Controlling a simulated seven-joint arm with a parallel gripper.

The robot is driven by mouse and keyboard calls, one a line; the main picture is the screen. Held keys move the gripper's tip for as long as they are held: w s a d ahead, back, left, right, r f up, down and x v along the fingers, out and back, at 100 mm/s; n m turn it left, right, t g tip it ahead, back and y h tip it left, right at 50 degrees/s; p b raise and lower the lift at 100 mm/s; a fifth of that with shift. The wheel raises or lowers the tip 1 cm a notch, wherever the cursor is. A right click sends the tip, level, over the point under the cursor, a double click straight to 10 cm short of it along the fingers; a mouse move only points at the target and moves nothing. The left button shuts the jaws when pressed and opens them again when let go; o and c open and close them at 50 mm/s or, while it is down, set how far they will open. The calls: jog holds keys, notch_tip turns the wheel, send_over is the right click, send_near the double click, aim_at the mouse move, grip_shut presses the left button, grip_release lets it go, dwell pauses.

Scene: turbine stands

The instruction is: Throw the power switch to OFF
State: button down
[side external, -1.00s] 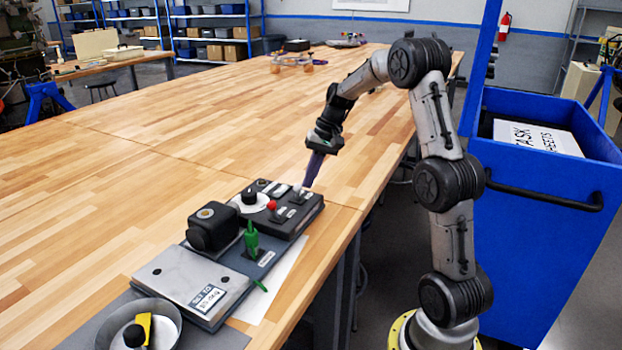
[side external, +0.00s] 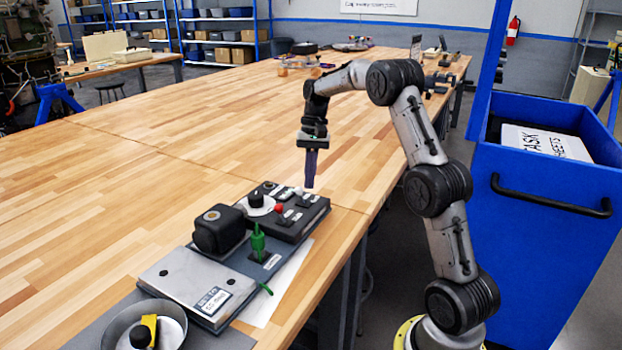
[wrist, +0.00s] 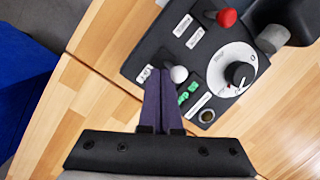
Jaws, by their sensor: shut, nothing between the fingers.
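A black control box (side external: 313,215) sits on the wooden bench. It carries a lever with a red knob (side external: 278,208), also in the wrist view (wrist: 227,18), and a lever with a white knob (wrist: 179,74). The printed labels are too small to read, so I cannot tell which lever is the power switch or its position. My gripper (side external: 309,185) points down beside the box's far right end. In the wrist view its purple fingers (wrist: 160,75) are shut and empty, with tips just left of the white knob. I cannot tell whether they touch it.
A rotary dial (wrist: 238,73) and green labels (wrist: 187,94) are on the box. A black block (side external: 218,229), a green-handled part (side external: 258,243) and a grey bowl (side external: 171,326) stand nearer the camera. A blue cart (side external: 545,240) is at right.

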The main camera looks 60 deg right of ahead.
jog(key=shift+s, duration=0.15)
jog(key=shift+s+f, duration=0.35)
jog(key=shift+s, duration=0.25)
jog(key=shift+s+d+r, duration=0.15)
jog(key=shift+s+d, duration=0.05)
jog(key=shift+s, duration=0.05)
jog(key=shift+s+d+r, duration=1)
jog(key=shift+s+d, duration=0.15)
jog(key=shift+s, duration=0.05)
jog(key=w+v, duration=0.1)
jog(key=v, duration=0.8)
jog(key=shift+a, duration=0.1)
